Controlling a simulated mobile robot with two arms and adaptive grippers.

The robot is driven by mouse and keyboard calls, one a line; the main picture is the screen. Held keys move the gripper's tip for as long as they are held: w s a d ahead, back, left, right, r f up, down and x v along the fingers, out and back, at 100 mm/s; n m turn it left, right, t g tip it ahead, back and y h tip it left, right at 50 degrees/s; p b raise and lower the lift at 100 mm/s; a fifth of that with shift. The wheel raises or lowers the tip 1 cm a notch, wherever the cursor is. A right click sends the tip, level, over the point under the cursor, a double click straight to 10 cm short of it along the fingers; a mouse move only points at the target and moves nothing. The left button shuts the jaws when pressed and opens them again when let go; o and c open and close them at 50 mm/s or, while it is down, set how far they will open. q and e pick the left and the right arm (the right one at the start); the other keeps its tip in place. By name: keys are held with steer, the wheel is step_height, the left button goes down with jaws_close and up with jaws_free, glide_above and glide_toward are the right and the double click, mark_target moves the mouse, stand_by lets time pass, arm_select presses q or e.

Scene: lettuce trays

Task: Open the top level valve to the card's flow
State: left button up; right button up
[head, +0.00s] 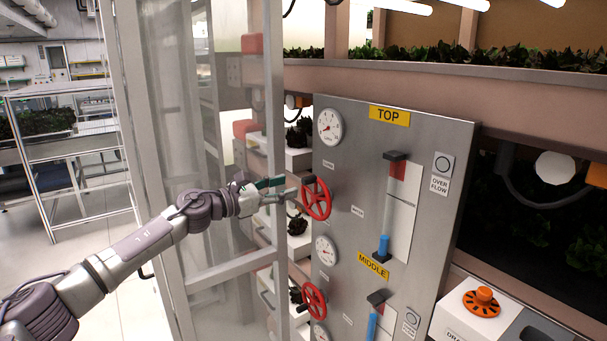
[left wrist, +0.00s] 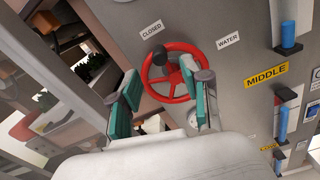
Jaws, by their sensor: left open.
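The top level's red valve wheel (head: 328,200) is on the grey panel (head: 345,165) below a round gauge (head: 330,126). Beside it, a flow tube with a blue column (head: 383,246) low in it stands by a white card (head: 401,215) with a red upper part. My left gripper (head: 290,187) is open just left of the wheel. In the left wrist view the gripper (left wrist: 163,88) has its fingers spread on either side of the wheel's near part (left wrist: 150,82); contact cannot be told. A black knob (left wrist: 158,61) shows at the rim. My right gripper is out of view.
A clear door with a metal frame (head: 228,274) stands behind my left arm. An orange knob (head: 482,302) is at lower right. Open floor lies at left.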

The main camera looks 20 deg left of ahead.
mark_target(303, 182)
arm_select(q)
steer(key=p+x, duration=0.1)
steer(key=x, duration=0.5)
steer(key=shift+w+d, duration=0.15)
steer(key=shift+w, duration=0.1)
jaws_close()
